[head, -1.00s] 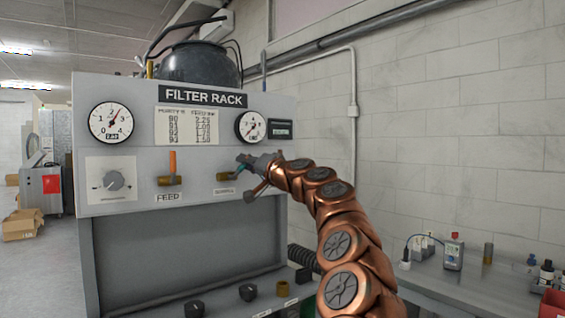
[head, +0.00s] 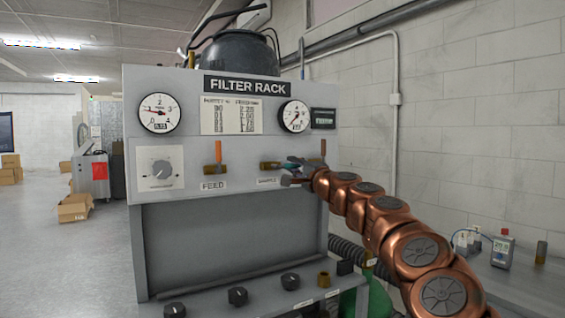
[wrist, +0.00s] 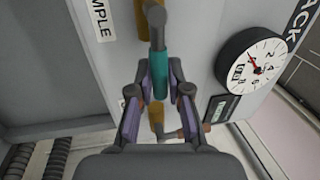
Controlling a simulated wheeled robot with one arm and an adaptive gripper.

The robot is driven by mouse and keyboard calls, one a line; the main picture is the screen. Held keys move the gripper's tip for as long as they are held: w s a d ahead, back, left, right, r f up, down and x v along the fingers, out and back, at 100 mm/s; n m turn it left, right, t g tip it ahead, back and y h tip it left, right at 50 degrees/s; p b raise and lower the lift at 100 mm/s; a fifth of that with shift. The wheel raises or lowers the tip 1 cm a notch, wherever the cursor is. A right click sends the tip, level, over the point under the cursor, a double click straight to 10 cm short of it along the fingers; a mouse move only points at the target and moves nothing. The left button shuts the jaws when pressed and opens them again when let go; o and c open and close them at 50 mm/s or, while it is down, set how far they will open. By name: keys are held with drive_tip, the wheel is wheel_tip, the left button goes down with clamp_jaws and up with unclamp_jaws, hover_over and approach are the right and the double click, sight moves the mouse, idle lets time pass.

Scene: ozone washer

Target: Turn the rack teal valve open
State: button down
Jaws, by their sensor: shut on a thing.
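The teal valve handle (wrist: 160,75) runs straight down from a grey pivot in the wrist view, roughly in line with its brass pipe (wrist: 155,113). My gripper (wrist: 160,88) is shut on the handle, with a finger on each side. In the head view my gripper (head: 297,172) reaches the rack (head: 225,230) from the right, and only a little teal shows there. The brass valve body (head: 270,165) sits above the SAMPLE label (head: 267,181). The handle points right, away from that body.
An orange FEED handle (head: 218,152) stands upright to the left. Two gauges (head: 160,113) and (head: 295,116) sit above. Black knobs (head: 238,296) stand on the lower ledge. Open floor lies left.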

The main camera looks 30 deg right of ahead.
idle(0.4)
drive_tip(key=c, duration=1.1)
unclamp_jaws()
drive_tip(key=shift+f, duration=0.1)
drive_tip(key=shift+s+d+f, duration=0.15)
drive_tip(key=shift+s, duration=0.5)
drive_tip(key=shift+s+f, duration=0.35)
drive_tip(key=shift+s, duration=1.4)
drive_tip(key=shift+s+f, duration=0.3)
drive_tip(key=shift+s, duration=1.4)
drive_tip(key=shift+s+f, duration=0.35)
drive_tip(key=shift+s, duration=1.4)
